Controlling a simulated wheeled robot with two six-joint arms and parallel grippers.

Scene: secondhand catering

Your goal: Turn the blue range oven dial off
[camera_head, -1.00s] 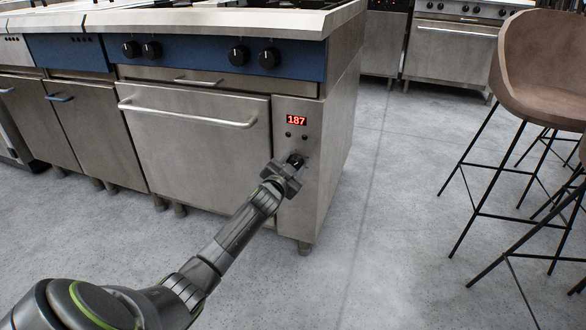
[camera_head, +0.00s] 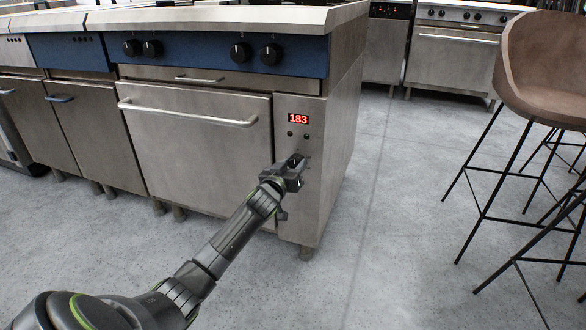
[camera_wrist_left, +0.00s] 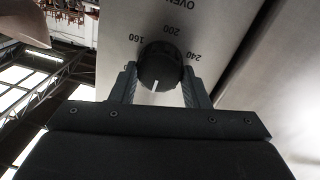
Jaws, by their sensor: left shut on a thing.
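The blue range (camera_head: 210,58) has a blue control strip and steel doors. On its right-hand steel panel, a red display (camera_head: 298,119) reads 183. The black oven dial (camera_wrist_left: 160,66) shows in the left wrist view, with a scale around it marked 160, 200 and 240, upside down there. My left gripper (camera_head: 291,166) is at the panel below the display. In the left wrist view its two fingers (camera_wrist_left: 160,86) are on either side of the dial and shut on it. The dial's white mark points toward the gripper's palm. My right gripper is not in view.
Several black knobs (camera_head: 240,54) line the blue strip above. A long oven door handle (camera_head: 190,113) is left of the panel. A brown stool (camera_head: 545,65) stands at the right. The floor (camera_head: 385,190) between range and stool is clear.

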